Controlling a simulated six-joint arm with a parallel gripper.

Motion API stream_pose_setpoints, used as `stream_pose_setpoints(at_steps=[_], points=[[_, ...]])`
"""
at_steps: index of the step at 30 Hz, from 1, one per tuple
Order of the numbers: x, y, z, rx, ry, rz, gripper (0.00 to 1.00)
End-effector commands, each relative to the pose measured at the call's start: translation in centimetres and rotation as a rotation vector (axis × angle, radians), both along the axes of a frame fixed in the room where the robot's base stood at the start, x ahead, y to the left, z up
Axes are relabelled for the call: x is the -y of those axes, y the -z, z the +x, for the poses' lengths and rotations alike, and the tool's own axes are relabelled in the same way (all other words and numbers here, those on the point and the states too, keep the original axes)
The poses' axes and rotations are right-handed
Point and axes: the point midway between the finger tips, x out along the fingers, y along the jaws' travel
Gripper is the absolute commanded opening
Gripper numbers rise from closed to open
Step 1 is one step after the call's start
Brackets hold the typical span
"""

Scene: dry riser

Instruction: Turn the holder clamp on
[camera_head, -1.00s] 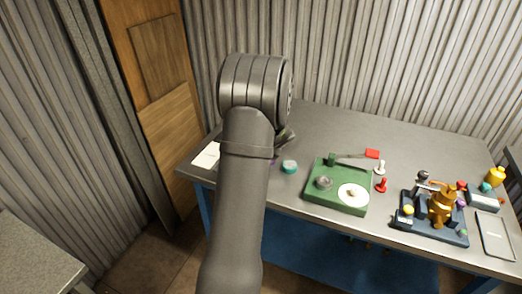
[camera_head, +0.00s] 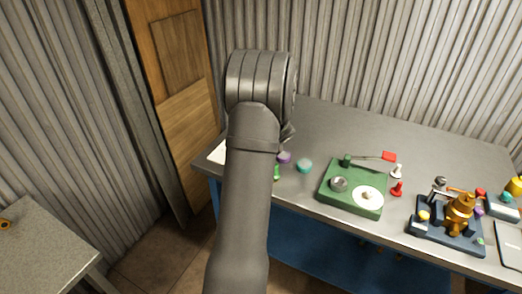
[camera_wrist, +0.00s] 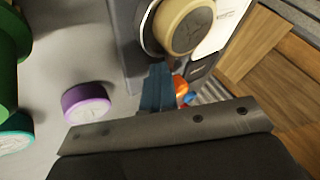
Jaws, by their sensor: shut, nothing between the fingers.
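My gripper (camera_wrist: 158,88) shows in the wrist view with its blue fingers together and nothing between them. Its tips are close to a grey device (camera_wrist: 128,40) that carries a round tan knob (camera_wrist: 187,27). The knob is just beyond the fingertips; I cannot tell whether they touch. An orange round part (camera_wrist: 180,86) shows beside the fingers, partly hidden. No part is clearly identifiable as the holder clamp. In the head view my arm hides the gripper and this device.
A purple cap (camera_wrist: 87,103) and a teal cap (camera_wrist: 15,132) lie left of my gripper in the wrist view. In the head view, a green fixture (camera_head: 335,197) and a dark blue fixture (camera_head: 440,238) stand to the right. The table's back middle is clear.

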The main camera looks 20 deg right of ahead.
Motion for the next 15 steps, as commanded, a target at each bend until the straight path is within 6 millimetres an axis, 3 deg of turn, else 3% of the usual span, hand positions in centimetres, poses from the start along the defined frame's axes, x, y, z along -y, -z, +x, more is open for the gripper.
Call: stream_pose_setpoints(at_steps=[1, 4, 15], points=[[-1.2, 0.0, 0.4, -0.002, -0.018, 0.014, 0.00], [-1.3, 0.0, 0.4, -0.002, -0.018, 0.016, 0.00], [-0.2, 0.0, 0.5, 0.000, -0.016, 0.015, 0.00]])
